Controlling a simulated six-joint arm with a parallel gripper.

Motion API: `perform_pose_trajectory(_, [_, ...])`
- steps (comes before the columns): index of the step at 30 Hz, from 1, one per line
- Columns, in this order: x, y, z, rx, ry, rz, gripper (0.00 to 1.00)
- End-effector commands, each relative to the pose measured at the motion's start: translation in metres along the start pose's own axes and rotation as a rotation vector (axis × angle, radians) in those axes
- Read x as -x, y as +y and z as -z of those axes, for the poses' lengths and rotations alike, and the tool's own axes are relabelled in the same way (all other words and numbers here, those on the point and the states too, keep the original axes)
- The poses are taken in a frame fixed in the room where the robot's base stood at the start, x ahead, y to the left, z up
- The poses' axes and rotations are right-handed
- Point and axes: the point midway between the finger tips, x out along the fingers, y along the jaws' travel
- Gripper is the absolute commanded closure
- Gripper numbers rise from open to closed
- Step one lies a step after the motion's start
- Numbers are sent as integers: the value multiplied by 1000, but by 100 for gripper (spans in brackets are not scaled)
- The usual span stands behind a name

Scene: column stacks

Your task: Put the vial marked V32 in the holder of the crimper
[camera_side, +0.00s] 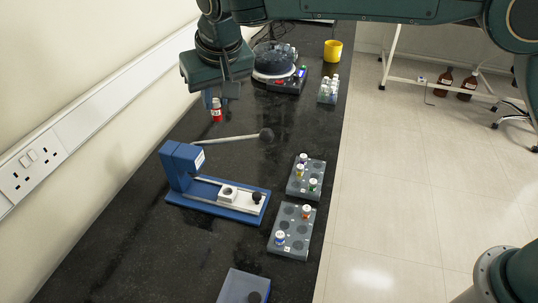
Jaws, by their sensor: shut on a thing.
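My gripper (215,92) is at the upper left, pointing down, shut on a small vial with a red body (216,114). The vial hangs upright below the fingers, above the dark bench; its marking is too small to read. The blue crimper (181,166) stands nearer the camera, below the gripper in the picture. Its holder (228,193) is a pale block with a round opening on the rail, which looks empty. The fingertips are partly hidden by the gripper body.
Two grey racks with several capped vials stand right of the crimper, the far rack (306,176) and the near rack (292,231).

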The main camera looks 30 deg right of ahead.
Motion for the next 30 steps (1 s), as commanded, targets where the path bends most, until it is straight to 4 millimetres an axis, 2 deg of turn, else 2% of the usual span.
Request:
perform_pose_trajectory(5, [2, -8, -3, -51, 0, -21, 100])
perform_pose_trajectory(12, [-26, -5, -14, -46, -2, -21, 100])
perform_pose_trajectory(17, [-54, -5, -26, -46, -3, -22, 100])
perform_pose_trajectory(25, [-120, -5, -53, -46, -4, -22, 100])
perform_pose_trajectory(30, [-147, -5, -64, -46, -2, -20, 100])
